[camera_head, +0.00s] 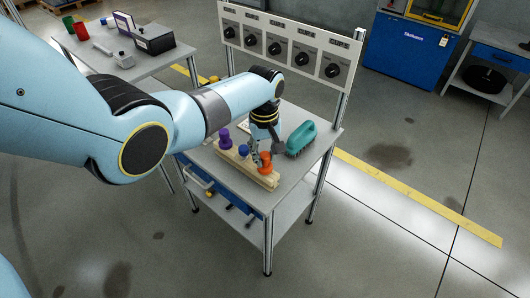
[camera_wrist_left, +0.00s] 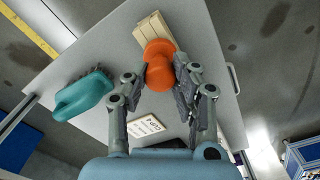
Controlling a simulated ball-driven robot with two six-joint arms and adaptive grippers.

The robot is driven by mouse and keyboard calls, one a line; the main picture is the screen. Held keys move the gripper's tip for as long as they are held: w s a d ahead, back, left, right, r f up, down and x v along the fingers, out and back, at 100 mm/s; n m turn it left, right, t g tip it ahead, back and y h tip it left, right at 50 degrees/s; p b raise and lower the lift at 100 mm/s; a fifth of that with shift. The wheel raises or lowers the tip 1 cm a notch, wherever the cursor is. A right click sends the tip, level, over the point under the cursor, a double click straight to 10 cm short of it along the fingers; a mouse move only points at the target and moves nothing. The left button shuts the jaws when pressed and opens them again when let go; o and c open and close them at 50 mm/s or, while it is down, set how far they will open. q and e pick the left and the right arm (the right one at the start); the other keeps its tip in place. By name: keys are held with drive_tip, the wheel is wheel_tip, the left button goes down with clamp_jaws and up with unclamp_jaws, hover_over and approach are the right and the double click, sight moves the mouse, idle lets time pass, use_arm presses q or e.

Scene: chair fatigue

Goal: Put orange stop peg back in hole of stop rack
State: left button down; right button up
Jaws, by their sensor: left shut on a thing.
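The orange stop peg (camera_head: 266,161) is held between the fingers of my left gripper (camera_head: 262,152), at the right end of the wooden stop rack (camera_head: 238,166). In the left wrist view the orange peg (camera_wrist_left: 160,66) fills the space between the two fingers, and part of the rack (camera_wrist_left: 153,31) shows behind it. I cannot tell whether the peg's lower end is in a hole or above it. A purple peg (camera_head: 225,140) and a blue peg (camera_head: 243,151) stand in the rack. My right gripper is not in view.
A teal brush (camera_head: 301,138) lies on the table (camera_head: 288,177) right of the rack, and shows in the left wrist view too (camera_wrist_left: 84,97). A white printed card (camera_wrist_left: 146,126) lies near the gripper. A dial panel (camera_head: 280,45) stands along the table's back.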

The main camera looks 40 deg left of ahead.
use_arm(q)
drive_tip(key=shift+f+b, duration=0.4)
drive_tip(key=shift+f, duration=0.15)
drive_tip(key=c, duration=1)
unclamp_jaws()
drive_tip(key=shift+r, duration=0.1)
wheel_tip(320, 180, up, 12)
